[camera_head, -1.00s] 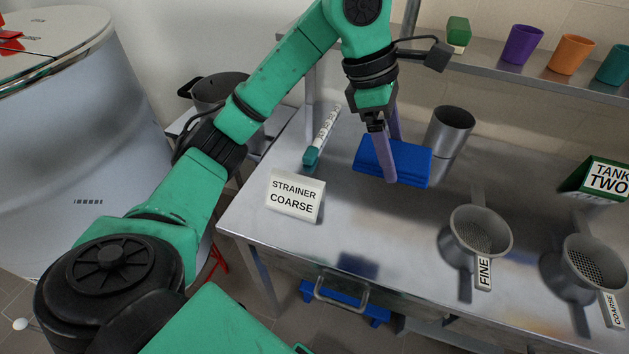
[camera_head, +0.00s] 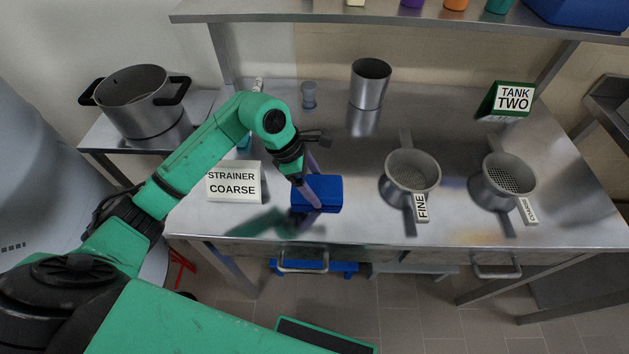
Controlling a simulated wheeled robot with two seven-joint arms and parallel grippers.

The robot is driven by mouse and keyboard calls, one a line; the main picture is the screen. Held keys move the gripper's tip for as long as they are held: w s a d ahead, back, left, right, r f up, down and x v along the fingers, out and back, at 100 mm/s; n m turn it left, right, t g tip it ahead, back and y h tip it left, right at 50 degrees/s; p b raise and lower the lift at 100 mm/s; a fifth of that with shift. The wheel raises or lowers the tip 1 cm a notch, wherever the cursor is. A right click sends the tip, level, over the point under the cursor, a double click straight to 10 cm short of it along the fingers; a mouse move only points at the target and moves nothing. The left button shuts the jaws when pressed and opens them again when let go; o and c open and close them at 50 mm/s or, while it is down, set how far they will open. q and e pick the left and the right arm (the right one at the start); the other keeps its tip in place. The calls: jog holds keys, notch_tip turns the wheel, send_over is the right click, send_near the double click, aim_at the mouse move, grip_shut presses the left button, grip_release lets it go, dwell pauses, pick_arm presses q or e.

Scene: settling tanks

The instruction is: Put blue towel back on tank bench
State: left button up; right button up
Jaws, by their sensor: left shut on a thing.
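The folded blue towel (camera_head: 326,192) is between the fingers of my left gripper (camera_head: 310,187), which is shut on it. The towel is over the front part of the steel tank bench (camera_head: 470,225), right of the "STRAINER COARSE" sign. A dark bluish reflection shows below it on the bench top, so it seems a little above the surface; I cannot tell the exact gap. The fingers cover part of the towel's left side. My right gripper is not in view.
The "STRAINER COARSE" sign (camera_head: 234,182) stands left of the towel. A metal cup (camera_head: 370,84) stands behind, and the fine strainer (camera_head: 412,172) and coarse strainer (camera_head: 502,181) are to the right. The "TANK TWO" sign (camera_head: 513,98) is at the back right. A pot (camera_head: 138,100) stands at left.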

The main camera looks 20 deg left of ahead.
pick_arm(q)
jog(key=shift+f, duration=0.1)
jog(key=o, duration=1)
jog(key=shift+c, duration=0.2)
jog(key=shift+r, duration=0.35)
jog(key=b+v, duration=0.1)
jog(key=v, duration=1)
jog(key=shift+a+r+b, duration=0.2)
jog(key=shift+r+b, duration=0.1)
jog(key=shift+b, duration=0.1)
